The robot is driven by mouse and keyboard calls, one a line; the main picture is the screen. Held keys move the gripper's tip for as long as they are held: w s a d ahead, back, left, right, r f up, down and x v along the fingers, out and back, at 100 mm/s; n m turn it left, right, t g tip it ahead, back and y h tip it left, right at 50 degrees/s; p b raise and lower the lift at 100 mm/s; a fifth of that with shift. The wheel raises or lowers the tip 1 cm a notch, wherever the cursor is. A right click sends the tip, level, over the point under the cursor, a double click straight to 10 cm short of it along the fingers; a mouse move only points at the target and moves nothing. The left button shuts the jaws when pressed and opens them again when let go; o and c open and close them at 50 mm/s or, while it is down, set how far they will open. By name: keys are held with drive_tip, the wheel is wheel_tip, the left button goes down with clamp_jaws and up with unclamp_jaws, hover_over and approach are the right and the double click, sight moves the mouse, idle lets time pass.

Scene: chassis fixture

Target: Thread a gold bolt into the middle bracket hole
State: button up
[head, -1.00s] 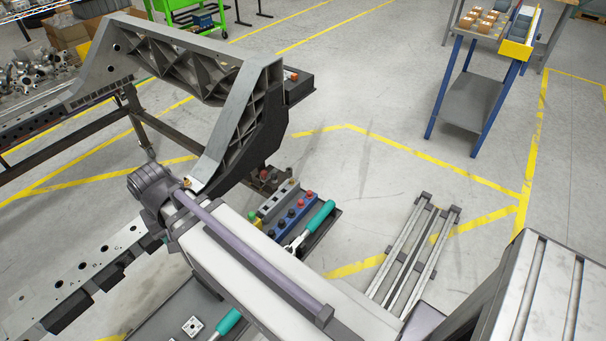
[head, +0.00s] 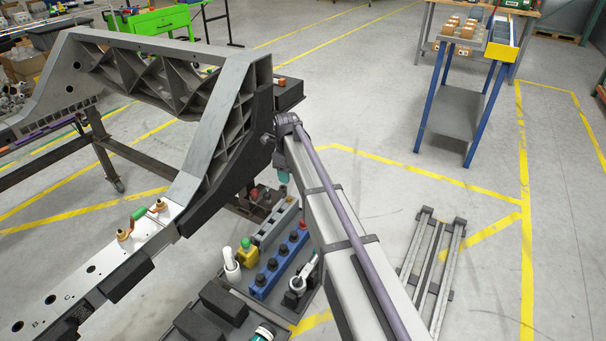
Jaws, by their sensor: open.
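Two gold bolt-like parts stand on the light metal rail (head: 108,258): one gold part (head: 125,235) nearer the front and another gold part (head: 158,206) nearer the large grey bracket frame (head: 215,140). A small green piece (head: 138,213) sits between them. Whether either part is threaded into a hole is too small to tell. Several dark round holes run along the rail, including one hole (head: 91,268) and another hole (head: 50,299), with small letters beside some. Which hole is the middle bracket hole is unclear. My arm rises at centre right to a joint beside the frame; my gripper is hidden.
A tool tray below the frame holds a blue strip with black knobs (head: 280,266), a yellow bottle (head: 247,252), a white bottle (head: 231,266) and black blocks (head: 222,302). A slatted metal rack (head: 435,265) lies at right. A blue-legged cart (head: 455,110) stands behind on open floor.

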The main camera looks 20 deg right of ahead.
drive_tip(key=b, duration=0.6)
hover_over(289, 197)
drive_tip(key=shift+s+f, duration=0.1)
drive_tip(key=shift+f, duration=2.85)
drive_tip(key=shift+f+b, duration=2.05)
drive_tip(key=shift+f, duration=0.2)
drive_tip(key=shift+r+p, duration=0.3)
clamp_jaws()
